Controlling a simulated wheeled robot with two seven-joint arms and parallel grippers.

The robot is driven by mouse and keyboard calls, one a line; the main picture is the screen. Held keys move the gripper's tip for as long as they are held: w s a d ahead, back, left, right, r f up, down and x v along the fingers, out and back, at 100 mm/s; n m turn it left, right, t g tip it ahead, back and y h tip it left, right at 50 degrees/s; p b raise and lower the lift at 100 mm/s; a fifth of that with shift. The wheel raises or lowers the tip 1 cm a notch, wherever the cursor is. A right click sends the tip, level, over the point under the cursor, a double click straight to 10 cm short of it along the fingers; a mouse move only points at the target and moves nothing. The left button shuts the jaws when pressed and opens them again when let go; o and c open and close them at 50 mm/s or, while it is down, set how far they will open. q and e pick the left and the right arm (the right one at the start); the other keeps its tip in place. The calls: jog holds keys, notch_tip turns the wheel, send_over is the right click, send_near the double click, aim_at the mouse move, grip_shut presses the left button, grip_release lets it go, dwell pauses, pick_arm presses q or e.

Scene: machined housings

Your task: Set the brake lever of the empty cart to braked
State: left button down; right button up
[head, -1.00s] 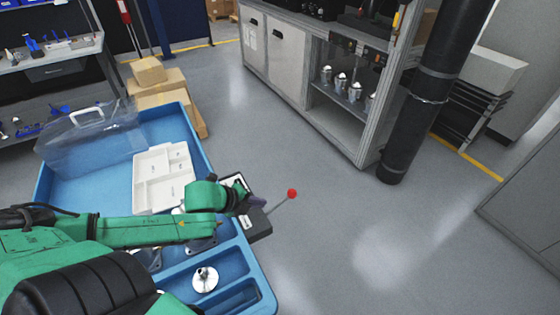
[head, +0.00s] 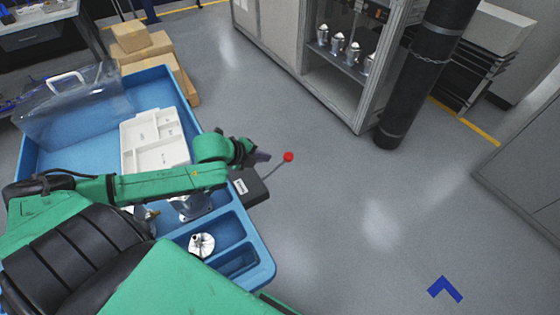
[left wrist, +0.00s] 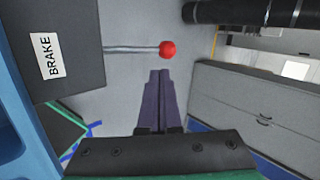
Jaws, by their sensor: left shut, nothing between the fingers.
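The brake lever is a thin grey rod with a red ball knob (head: 288,157), sticking out from a dark box (head: 250,187) on the right side of the blue cart (head: 262,262). In the left wrist view the red knob (left wrist: 168,48) ends the rod, and the box carries a white BRAKE label (left wrist: 47,55). My left gripper (head: 264,157) is shut and empty, just left of the knob in the head view. In the left wrist view its closed fingertips (left wrist: 160,75) lie just below the knob, apart from it in the picture. My right gripper is not in view.
The cart holds a white divided tray (head: 155,140), a clear case (head: 75,98) and metal parts (head: 201,245). Cardboard boxes (head: 140,45) stand behind it. A black column (head: 415,80) and a grey cabinet (head: 340,100) stand beyond. The floor right of the lever is clear.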

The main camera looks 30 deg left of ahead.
aim_at(285, 158)
pick_arm(q)
jog(key=x, duration=0.9)
jog(key=shift+w+d+r, duration=0.15)
jog(key=shift+w+r, duration=0.05)
jog(key=shift+r, duration=0.1)
